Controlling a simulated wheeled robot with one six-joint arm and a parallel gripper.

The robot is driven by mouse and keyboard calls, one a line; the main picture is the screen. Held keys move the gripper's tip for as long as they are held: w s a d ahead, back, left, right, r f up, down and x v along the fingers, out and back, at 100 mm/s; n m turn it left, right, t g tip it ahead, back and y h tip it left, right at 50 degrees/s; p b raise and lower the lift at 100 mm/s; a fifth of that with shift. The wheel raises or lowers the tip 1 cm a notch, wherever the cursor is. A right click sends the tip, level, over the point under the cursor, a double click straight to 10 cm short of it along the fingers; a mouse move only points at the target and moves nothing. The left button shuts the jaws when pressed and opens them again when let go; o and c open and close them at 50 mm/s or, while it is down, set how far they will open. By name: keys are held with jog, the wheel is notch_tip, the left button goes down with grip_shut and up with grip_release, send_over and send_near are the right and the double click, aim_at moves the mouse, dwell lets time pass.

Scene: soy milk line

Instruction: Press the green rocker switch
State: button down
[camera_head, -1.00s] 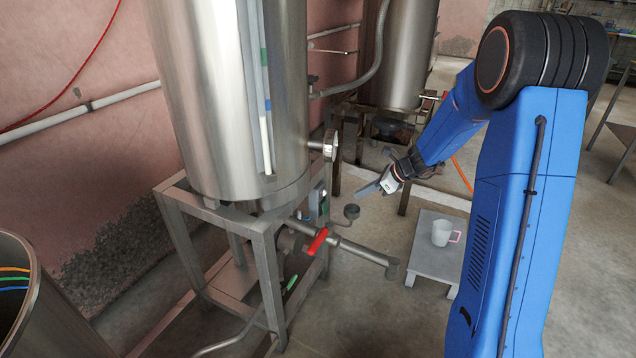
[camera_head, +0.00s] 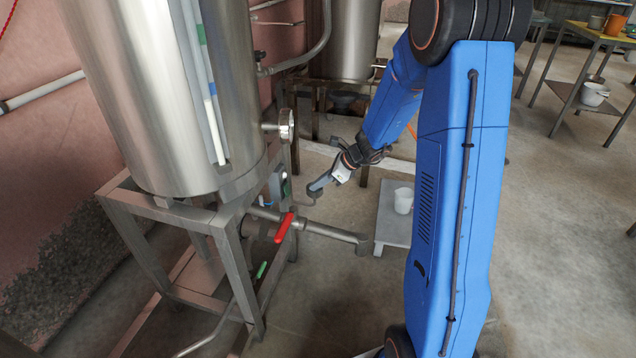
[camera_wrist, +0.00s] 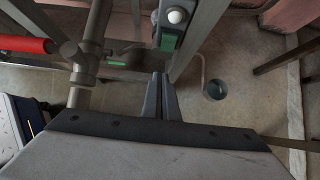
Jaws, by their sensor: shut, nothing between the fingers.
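The green rocker switch (camera_wrist: 168,42) sits on a grey switch box with a round white knob or lamp beside it, at the top middle of the wrist view. In the head view the green switch (camera_head: 286,188) is small, on the box fixed to the metal stand under the tank. My gripper (camera_wrist: 160,76) is shut and empty. Its fingertips appear just below the switch in the wrist view, and I see a gap in the picture between them. In the head view my gripper (camera_head: 313,189) is to the right of the box; contact does not show.
A red valve handle (camera_head: 284,228) and pipe are below and left of my gripper. A green handle (camera_head: 261,270) is lower on the stand. The steel tank (camera_head: 165,90) rises at left. A white cup (camera_head: 403,200) stands on a low grey platform (camera_head: 396,232) at right.

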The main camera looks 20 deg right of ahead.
aim_at(288, 196)
jog(key=w+a+f, duration=0.4)
jog(key=a+f, duration=0.1)
jog(key=a, duration=0.1)
jog(key=shift+w+a+f, duration=0.35)
jog(key=shift+w, duration=0.05)
jog(key=shift+w+a+f, duration=0.15)
jog(key=shift+r, duration=0.2)
dwell(0.3)
